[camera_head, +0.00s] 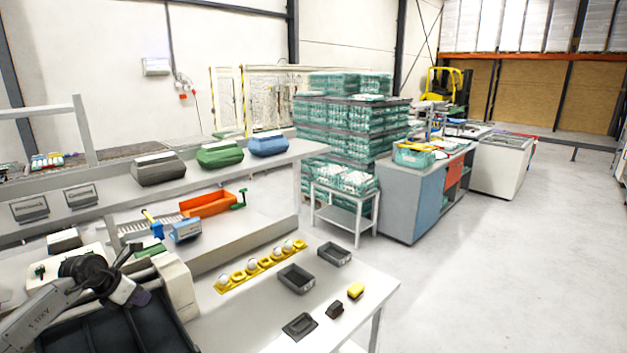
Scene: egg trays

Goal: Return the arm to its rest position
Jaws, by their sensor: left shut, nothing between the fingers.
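My left arm comes in at the lower left, and its dark gripper (137,294) hangs over a black tray-like bin (130,327). The gripper is small and dark here, and its fingers look shut with nothing between them. It is apart from the yellow egg tray (228,285) on the white table to its right. That tray holds several white eggs (252,264). My right gripper is not in view.
An orange bin (206,204) stands farther back. Stacked egg crates (350,125) rise behind. The floor on the right is clear.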

